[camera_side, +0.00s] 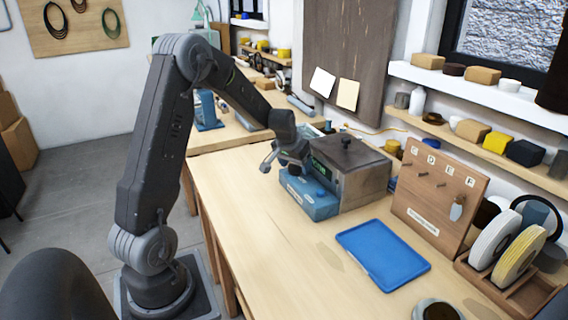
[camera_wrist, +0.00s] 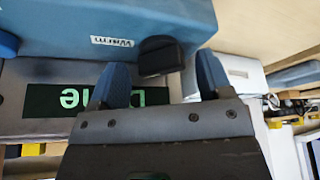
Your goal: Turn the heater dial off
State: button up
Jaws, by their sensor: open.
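The heater (camera_side: 362,182) is a grey box with a knob on its lid and a blue front section (camera_side: 312,200), standing on the bench. In the wrist view, the blue section (camera_wrist: 60,25) has a white label that seems to read "Warm", upside down. The black dial (camera_wrist: 160,52) sticks out beside that label. My gripper (camera_wrist: 162,66) is open, its two blue fingertips on either side of the dial with gaps showing. I cannot tell how deep the dial sits between them. In the side view my gripper (camera_side: 270,163) is at the heater's front, and the dial is hidden there.
A dark display (camera_wrist: 70,99) with green text is partly covered by a finger. A blue tray (camera_side: 383,255) lies in front of the heater. A wooden hook board (camera_side: 440,195) and a rack of spools (camera_side: 510,240) stand right. The bench's near left is clear.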

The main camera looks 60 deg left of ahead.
jog(key=m+h, duration=0.1)
jog(key=m, duration=0.1)
jog(key=m+h, duration=0.1)
jog(key=m, duration=0.2)
jog(key=shift+s+a+t, duration=0.1)
jog(key=shift+a+t, duration=0.1)
jog(key=shift+t, duration=0.1)
jog(key=shift+r+m, duration=0.25)
jog(key=shift+m, duration=0.15)
jog(key=v, duration=1.3)
jog(key=s+d+r, duration=0.2)
jog(key=s+d, duration=0.3)
jog(key=d, duration=0.7)
jog(key=s+d+r, duration=0.1)
jog(key=s+d, duration=0.4)
jog(key=d, duration=0.7)
jog(key=shift+s+r, duration=0.25)
jog(key=shift+r, duration=0.15)
